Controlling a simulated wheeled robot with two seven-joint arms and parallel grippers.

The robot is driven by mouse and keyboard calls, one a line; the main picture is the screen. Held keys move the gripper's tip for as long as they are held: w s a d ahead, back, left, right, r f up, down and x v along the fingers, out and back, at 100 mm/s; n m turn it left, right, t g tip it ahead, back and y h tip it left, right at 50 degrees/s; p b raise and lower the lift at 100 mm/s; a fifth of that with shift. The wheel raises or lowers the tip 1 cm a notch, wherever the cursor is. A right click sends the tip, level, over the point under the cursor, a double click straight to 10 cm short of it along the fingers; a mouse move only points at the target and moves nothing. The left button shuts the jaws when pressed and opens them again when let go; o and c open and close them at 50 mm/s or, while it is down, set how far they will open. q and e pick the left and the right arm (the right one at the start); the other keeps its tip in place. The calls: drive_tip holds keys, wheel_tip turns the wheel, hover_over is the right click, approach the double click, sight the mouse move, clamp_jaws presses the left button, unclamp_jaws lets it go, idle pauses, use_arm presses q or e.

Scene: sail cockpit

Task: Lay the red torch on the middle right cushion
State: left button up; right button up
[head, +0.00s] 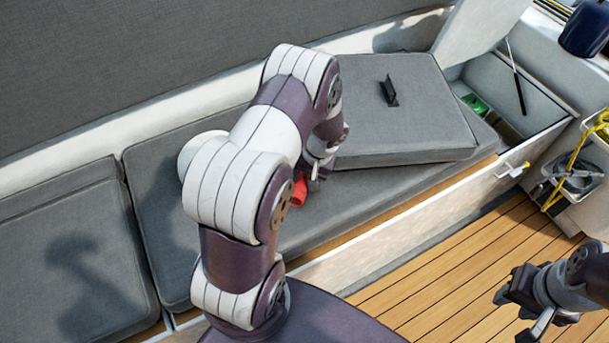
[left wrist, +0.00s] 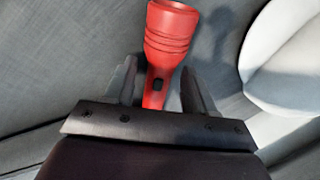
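The red torch (head: 299,190) lies on a long grey seat cushion (head: 345,205), mostly hidden behind my left arm in the head view. In the left wrist view the torch (left wrist: 168,38) shows its flared head, ribbed neck and a dark switch on its handle. My left gripper (left wrist: 160,88) has its fingers on either side of the handle, with a visible gap at each side. It looks open; the fingertips are largely hidden in the head view. My right gripper (head: 520,305) is open and empty over the wooden floor, at the lower right.
A loose grey cushion (head: 400,110) with a black strap lies on the seat, right of my left arm. Beyond it is an open locker (head: 510,95) with a green item inside. Another seat cushion (head: 70,250) is at left. A bin with yellow rope (head: 575,165) stands at right.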

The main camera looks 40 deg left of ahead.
use_arm(q)
drive_tip(key=shift+r, duration=0.1)
drive_tip(key=s+d+p+v, duration=0.1)
drive_tip(key=p+v, duration=0.1)
drive_tip(key=v, duration=1.1)
drive_tip(key=s+d+r+m+t+h, duration=0.2)
drive_tip(key=s+d+r, duration=0.4)
drive_tip(key=s+d, duration=0.3)
drive_tip(key=shift+s+m+h, duration=0.4)
drive_tip(key=shift+s+m, duration=0.15)
drive_tip(key=shift+m, duration=0.25)
drive_tip(key=shift+d, duration=0.1)
